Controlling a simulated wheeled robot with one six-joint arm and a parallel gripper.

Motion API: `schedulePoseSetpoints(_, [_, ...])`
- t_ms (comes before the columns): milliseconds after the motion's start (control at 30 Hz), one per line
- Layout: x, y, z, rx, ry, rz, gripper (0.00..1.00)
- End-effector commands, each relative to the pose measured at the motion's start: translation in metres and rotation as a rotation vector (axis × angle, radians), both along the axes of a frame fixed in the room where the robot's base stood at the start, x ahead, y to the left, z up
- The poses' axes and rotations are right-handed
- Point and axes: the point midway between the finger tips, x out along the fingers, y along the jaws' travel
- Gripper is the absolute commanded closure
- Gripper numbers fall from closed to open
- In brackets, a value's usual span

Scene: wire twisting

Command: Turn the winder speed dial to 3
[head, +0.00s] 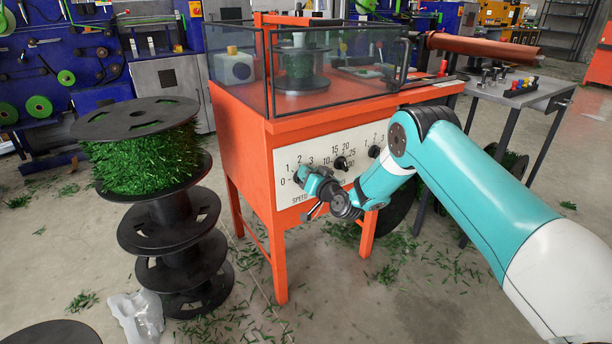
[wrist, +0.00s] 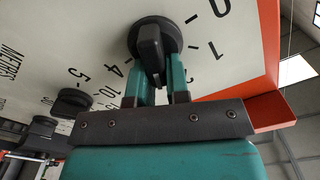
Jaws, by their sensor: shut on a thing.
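The winder speed dial (wrist: 152,38) is a black round knob with a raised bar grip, on a white panel (wrist: 60,40) that appears upside down in the wrist view. The numbers 0, 1, 2 and 4 show around it. The place of the 3 is hidden behind my fingers. My gripper (wrist: 163,80) is shut on the dial's bar, one teal finger on each side. The bar's lower end lies between the 2 and the 4. In the head view my gripper (head: 306,177) covers most of the dial above the word SPEED.
A second dial (head: 340,163) and a third dial (head: 374,151) sit to the right on the orange machine (head: 238,150). A stack of black spools (head: 168,235) with green wire stands at the left. Green clippings litter the floor.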

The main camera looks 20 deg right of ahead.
Motion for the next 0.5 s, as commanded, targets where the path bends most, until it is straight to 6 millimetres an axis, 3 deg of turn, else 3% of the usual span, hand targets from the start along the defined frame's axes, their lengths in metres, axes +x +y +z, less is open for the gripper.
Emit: schedulePoseSetpoints(500, [0.0013,-0.0055,-0.0046,0.277,0.092,0.000,1.00])
